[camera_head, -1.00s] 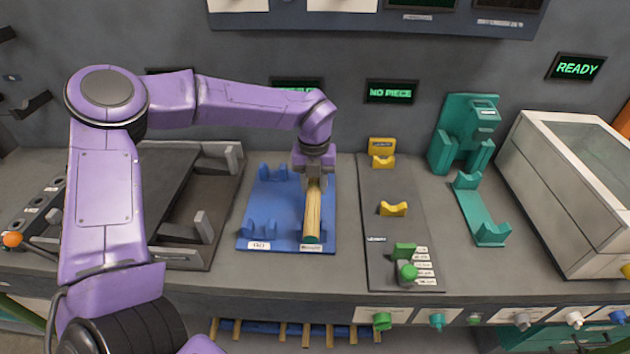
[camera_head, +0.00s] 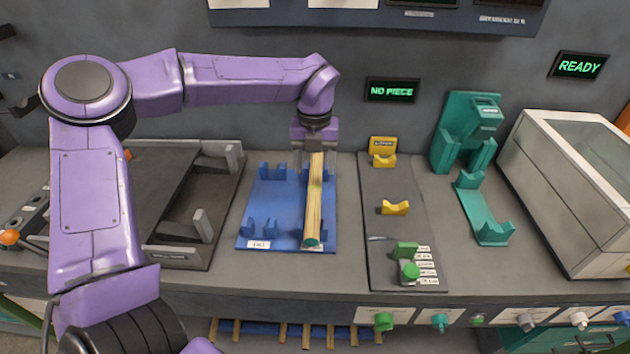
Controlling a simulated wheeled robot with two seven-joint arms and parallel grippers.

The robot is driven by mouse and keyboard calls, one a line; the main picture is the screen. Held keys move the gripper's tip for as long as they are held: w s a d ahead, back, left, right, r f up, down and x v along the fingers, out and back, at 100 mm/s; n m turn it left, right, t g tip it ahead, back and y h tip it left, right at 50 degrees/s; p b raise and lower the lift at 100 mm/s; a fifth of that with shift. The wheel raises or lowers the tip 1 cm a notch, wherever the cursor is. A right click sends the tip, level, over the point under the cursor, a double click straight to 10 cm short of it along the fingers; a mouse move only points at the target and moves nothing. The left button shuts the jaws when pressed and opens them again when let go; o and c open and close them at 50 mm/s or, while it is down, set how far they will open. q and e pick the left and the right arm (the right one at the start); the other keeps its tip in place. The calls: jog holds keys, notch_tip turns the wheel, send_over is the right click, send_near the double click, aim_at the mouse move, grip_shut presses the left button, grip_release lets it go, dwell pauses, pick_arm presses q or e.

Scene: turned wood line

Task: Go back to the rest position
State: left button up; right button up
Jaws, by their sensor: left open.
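My left gripper (camera_head: 315,150) is open in the head view. It is above the far end of a wooden rod (camera_head: 314,205). The rod lies lengthwise along the right side of a blue tray (camera_head: 280,220), its near end showing green. The gripper hides the rod's far tip, and I cannot tell whether the fingers touch it. My left arm reaches in from the left, across the back of the bench. My right gripper is not in view.
A dark fixture (camera_head: 180,215) with grey brackets stands left of the tray. To the right are a grey plate (camera_head: 385,255) with yellow cradles, a teal stand (camera_head: 465,135) and a white glass-topped box (camera_head: 570,190). A "NO PIECE" display (camera_head: 391,90) is on the wall.

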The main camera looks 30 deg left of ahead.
pick_arm(q)
jog(key=shift+r, duration=2.3)
